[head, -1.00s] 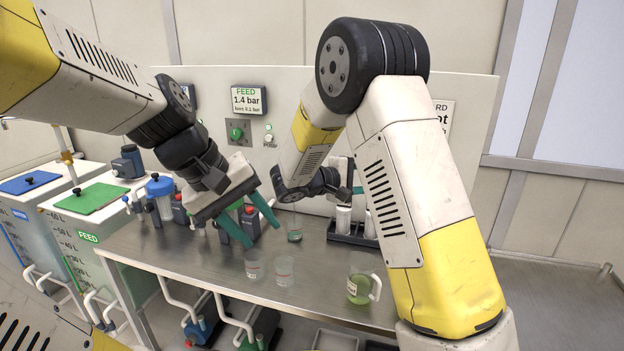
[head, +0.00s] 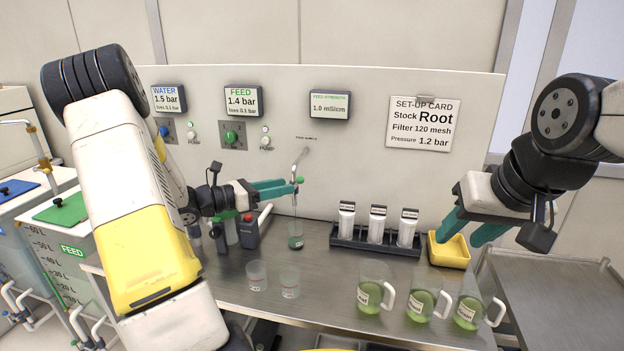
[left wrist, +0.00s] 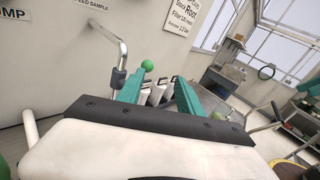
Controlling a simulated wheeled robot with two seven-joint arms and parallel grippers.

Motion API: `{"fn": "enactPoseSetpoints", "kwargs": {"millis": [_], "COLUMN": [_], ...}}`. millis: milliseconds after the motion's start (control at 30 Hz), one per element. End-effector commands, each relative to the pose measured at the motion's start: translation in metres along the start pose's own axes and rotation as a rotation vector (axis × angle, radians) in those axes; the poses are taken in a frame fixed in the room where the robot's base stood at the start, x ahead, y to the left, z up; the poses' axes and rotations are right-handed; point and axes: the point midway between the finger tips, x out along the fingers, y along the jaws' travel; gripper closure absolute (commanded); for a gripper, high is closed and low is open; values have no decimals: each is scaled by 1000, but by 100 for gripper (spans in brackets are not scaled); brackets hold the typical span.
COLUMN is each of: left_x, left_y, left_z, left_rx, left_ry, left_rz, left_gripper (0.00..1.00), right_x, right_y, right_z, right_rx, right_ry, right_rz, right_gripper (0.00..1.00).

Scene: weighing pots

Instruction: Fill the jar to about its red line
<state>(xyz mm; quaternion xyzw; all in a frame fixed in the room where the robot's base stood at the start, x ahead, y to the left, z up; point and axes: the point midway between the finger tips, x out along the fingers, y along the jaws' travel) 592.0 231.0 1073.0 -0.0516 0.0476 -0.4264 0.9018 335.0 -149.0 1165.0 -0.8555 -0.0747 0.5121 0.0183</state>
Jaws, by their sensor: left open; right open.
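A small clear jar (head: 295,236) stands under the sample tap (head: 299,163), with dark green liquid low inside. Its red line is too small to make out. A thin line hangs between the spout and jar; I cannot tell whether it is flowing liquid. My left gripper (head: 294,187) is open, its fingertips beside the tap's green knob (head: 299,180). In the left wrist view, the knob (left wrist: 147,65) shows just beyond the tips of my left gripper (left wrist: 160,80); contact is unclear. My right gripper (head: 458,238) is open and empty at the yellow tray (head: 449,260).
Two empty-looking cups (head: 256,275) (head: 290,281) stand in front of the jar. A dark rack (head: 375,242) holds three white-labelled tubes. Three jugs (head: 371,285) (head: 423,300) (head: 470,308) of green liquid line the front right. A feed tank (head: 62,211) stands left.

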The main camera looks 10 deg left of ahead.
Motion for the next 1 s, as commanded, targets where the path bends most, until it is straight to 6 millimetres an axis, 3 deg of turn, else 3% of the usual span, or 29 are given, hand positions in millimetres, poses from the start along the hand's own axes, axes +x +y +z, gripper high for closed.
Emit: {"fn": "enactPoseSetpoints", "kwargs": {"millis": [100,200,700,1000], "left_x": [-8,-6,63,69], "left_y": [17,22,24,25], "left_z": [-5,-6,-2,-2], "left_rx": [-56,-69,-65,-66], "left_ry": [-43,-55,-53,-52], "left_rz": [46,58,55,57], "left_gripper": [57,57,57,57], "right_x": [-7,-9,-9,-9], "right_y": [-6,-8,-8,-8], "right_z": [2,2,2,2], "right_rx": [27,33,33,33], "right_ry": [52,63,61,61], "right_rz": [-32,-40,-40,-40], "right_gripper": [57,57,57,57]}}
